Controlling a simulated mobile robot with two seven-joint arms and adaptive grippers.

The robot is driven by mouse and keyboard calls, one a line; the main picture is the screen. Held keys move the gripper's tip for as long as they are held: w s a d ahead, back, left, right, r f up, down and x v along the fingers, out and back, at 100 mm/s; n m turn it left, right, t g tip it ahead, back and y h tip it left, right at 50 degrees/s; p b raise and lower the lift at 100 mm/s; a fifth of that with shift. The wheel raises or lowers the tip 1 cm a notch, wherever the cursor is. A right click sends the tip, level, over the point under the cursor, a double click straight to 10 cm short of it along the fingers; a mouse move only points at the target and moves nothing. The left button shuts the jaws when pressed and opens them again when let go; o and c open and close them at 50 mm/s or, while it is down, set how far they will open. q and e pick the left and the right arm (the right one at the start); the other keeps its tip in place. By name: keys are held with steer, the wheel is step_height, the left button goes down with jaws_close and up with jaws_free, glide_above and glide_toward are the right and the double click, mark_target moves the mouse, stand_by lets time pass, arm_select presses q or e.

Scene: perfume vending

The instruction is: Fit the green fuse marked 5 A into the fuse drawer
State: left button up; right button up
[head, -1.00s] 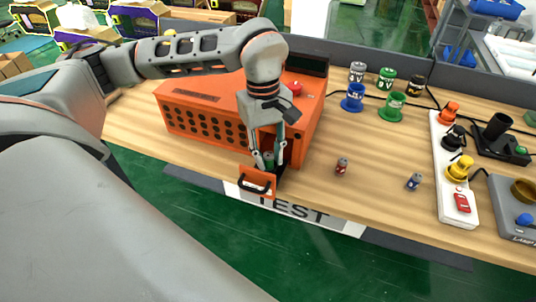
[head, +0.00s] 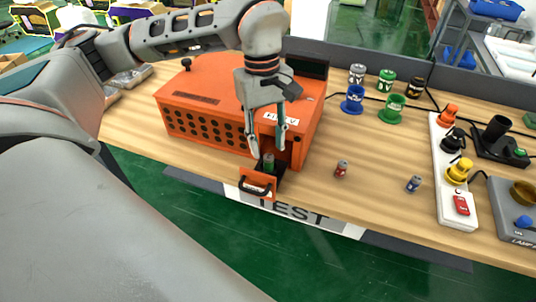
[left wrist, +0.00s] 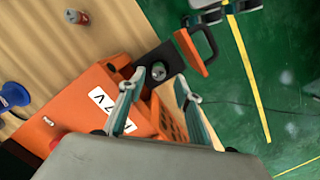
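The green fuse (head: 268,162) stands upright in the pulled-out fuse drawer (head: 258,185) at the front of the orange tester (head: 200,110). Its marking is too small to read. In the left wrist view the fuse's grey top (left wrist: 159,71) shows in the dark drawer tray, behind the orange drawer front with its black handle (left wrist: 192,52). My left gripper (head: 267,146) is open and empty just above the fuse, pointing down. Its two fingers (left wrist: 158,100) are spread apart and do not touch the fuse.
A red fuse (head: 341,170) and a blue fuse (head: 414,184) stand on the wooden table to the right. Blue (head: 352,100) and green (head: 391,108) spools stand farther back. A white power strip (head: 455,190) lies at the right. The table front between drawer and strip is mostly clear.

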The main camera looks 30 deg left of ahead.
arm_select(q)
step_height(320, 180, up, 7)
steer(key=shift+w+a+r, duration=0.15)
steer(key=shift+w+a, duration=0.05)
steer(key=shift+a, duration=0.25)
stand_by(0.4)
